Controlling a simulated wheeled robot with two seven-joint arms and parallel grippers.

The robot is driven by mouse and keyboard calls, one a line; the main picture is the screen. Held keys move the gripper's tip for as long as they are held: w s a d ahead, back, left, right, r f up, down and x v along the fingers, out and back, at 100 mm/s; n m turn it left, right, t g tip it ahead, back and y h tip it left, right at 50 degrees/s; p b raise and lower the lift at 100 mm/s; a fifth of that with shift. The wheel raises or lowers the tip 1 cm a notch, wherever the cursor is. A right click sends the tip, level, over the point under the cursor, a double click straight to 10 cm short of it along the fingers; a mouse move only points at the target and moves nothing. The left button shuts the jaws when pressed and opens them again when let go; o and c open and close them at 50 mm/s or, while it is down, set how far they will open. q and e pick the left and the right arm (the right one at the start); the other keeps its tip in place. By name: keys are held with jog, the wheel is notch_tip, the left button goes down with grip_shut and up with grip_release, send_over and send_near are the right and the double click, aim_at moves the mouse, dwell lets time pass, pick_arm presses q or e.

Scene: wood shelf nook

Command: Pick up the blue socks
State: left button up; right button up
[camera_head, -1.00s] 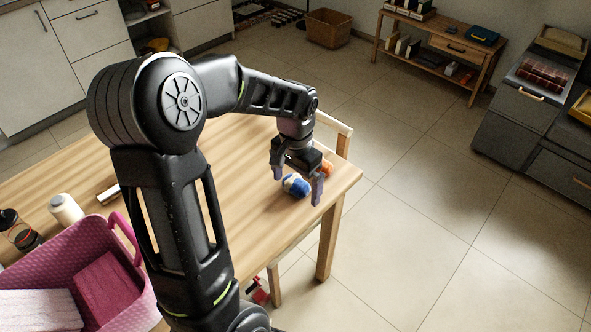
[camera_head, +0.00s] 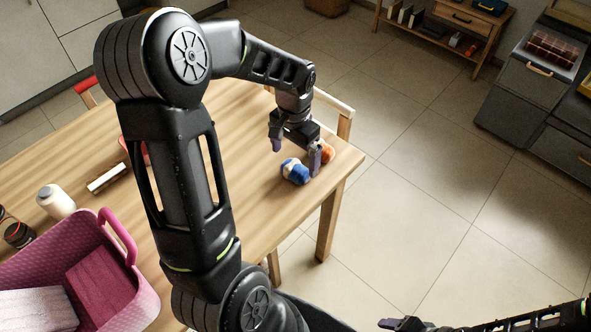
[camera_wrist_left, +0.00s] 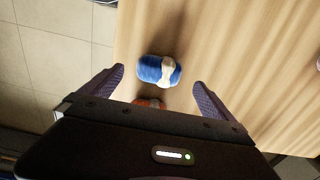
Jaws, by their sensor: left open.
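The blue socks (camera_head: 295,171) are a rolled bundle, blue with a white part, lying on the wooden table (camera_head: 255,215) near its right end. My left gripper (camera_head: 296,153) is open and empty, pointing down at the bundle from slightly beyond it in the head view. In the left wrist view the socks (camera_wrist_left: 152,69) lie ahead of the two spread fingers, centred in the gap, and no contact shows. The tip of my right gripper (camera_head: 400,323) shows at the bottom edge of the head view, and its jaw gap cannot be made out.
An orange bundle (camera_head: 327,153) lies just beyond the socks, partly hidden by my left finger. A pink basket (camera_head: 128,270) with cloths, a white bottle (camera_head: 56,202) and a dark-lidded jar (camera_head: 19,234) are at the table's left. A wooden chair (camera_head: 345,122) stands behind the table.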

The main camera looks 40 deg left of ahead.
aim_at(296, 166)
pick_arm(q)
notch_tip(296, 166, down, 5)
jog(key=shift+w+f+p, duration=0.1)
jog(key=shift+p, duration=0.35)
jog(key=shift+c, duration=0.2)
dwell(0.4)
jog(key=c, duration=1.3)
jog(key=shift+c, duration=0.2)
notch_tip(296, 166, up, 10)
jog(key=shift+r+b, duration=0.1)
jog(key=shift+b, duration=0.25)
jog(key=shift+d, duration=0.1)
